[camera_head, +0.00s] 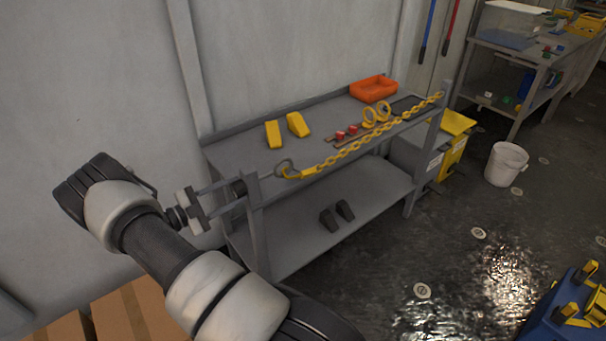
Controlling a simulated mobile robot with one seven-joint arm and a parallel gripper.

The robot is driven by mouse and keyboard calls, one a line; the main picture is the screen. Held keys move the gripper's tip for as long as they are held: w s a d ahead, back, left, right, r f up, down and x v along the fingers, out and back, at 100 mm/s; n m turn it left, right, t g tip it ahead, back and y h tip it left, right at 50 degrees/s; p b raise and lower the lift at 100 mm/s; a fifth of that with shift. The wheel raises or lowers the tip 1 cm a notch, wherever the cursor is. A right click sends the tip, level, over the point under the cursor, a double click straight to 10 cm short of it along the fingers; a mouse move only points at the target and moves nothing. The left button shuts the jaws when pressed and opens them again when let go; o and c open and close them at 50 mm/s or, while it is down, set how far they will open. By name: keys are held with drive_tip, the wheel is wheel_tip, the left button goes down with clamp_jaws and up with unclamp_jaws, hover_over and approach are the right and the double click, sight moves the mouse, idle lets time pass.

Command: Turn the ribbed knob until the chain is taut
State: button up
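A yellow chain (367,138) runs along the front of the grey workbench (236,155), from a yellow hook (299,174) at the left to the bench's right post. It looks nearly straight, with a slight sag at most. The dark knob (239,188) sits at the bench's left end, in line with the hook; its ribs are too small to make out. My gripper (236,192) reaches in from the left, its two fingers extending on either side of the knob. I cannot tell whether the fingers touch it.
Two yellow blocks (298,125), small red parts (352,130), yellow rings (370,117) and an orange tray (373,89) are on the bench top. Dark blocks (345,210) lie on the lower shelf. Cardboard boxes (135,312) are below my arm. A white bucket (506,164) stands right.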

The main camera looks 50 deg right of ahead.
drive_tip(key=c, duration=0.7)
drive_tip(key=shift+o, duration=0.2)
drive_tip(key=m+b, duration=0.1)
drive_tip(key=m, duration=0.1)
drive_tip(key=shift+f+m+b, duration=0.2)
drive_tip(key=shift+m+b, duration=0.15)
drive_tip(key=shift+m, duration=0.05)
drive_tip(key=m+b, duration=0.2)
drive_tip(key=m, duration=0.3)
drive_tip(key=shift+m, duration=0.4)
drive_tip(key=m+b, duration=0.1)
drive_tip(key=m, duration=0.2)
drive_tip(key=shift+m+b, duration=0.35)
drive_tip(key=shift+m, duration=0.05)
drive_tip(key=shift+r+m, duration=0.25)
drive_tip(key=shift+m, duration=0.95)
drive_tip(key=shift+b, duration=0.35)
